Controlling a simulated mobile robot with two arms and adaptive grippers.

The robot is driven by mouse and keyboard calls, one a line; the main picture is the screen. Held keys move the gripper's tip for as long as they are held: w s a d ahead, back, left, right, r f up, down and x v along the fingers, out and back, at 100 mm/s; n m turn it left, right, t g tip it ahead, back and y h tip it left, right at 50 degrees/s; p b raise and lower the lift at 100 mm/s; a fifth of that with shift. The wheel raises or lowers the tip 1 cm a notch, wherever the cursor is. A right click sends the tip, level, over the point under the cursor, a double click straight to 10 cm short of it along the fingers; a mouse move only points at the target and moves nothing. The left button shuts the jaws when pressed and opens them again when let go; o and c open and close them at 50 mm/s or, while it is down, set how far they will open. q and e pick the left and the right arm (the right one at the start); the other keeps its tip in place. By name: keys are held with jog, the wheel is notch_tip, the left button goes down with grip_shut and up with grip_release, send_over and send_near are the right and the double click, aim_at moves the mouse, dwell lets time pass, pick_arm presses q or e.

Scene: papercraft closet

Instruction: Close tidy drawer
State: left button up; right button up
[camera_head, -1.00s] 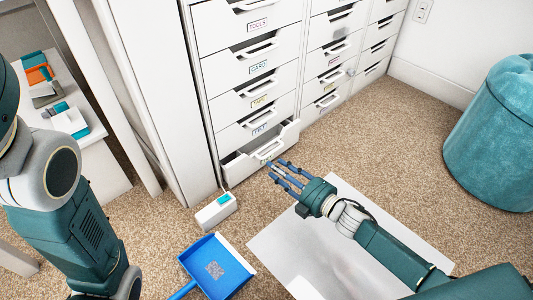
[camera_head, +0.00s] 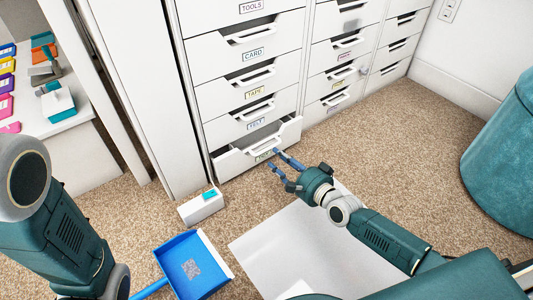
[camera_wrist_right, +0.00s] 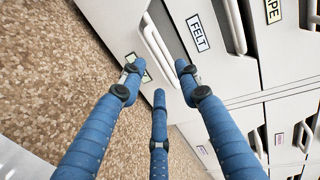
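The tidy drawer (camera_head: 235,163) is the bottom drawer of the left cabinet column and stands partly open, its front tilted-looking and out past the drawers above. Its label is partly covered by my fingers. My right gripper (camera_head: 282,162) is at the right part of the drawer front, with its blue fingers spread and nothing between them. In the right wrist view, the open fingers (camera_wrist_right: 158,75) reach toward the drawer front (camera_wrist_right: 110,32), and the left fingertip overlaps its label. I cannot tell whether they touch. My left arm shows at the left, but its gripper does not.
A white box (camera_head: 202,207) and a blue dustpan (camera_head: 192,265) lie on the carpet before the cabinet. A large white sheet (camera_head: 300,250) lies under my right arm. A teal pouf (camera_head: 505,160) stands at the right. A white desk (camera_head: 75,118) holds colourful items at the left.

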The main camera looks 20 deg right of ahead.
aim_at(267, 150)
jog(key=b+x, duration=0.3)
jog(key=x, duration=0.4)
jog(key=shift+w+b, duration=0.2)
jog(key=shift+b, duration=0.2)
grip_shut()
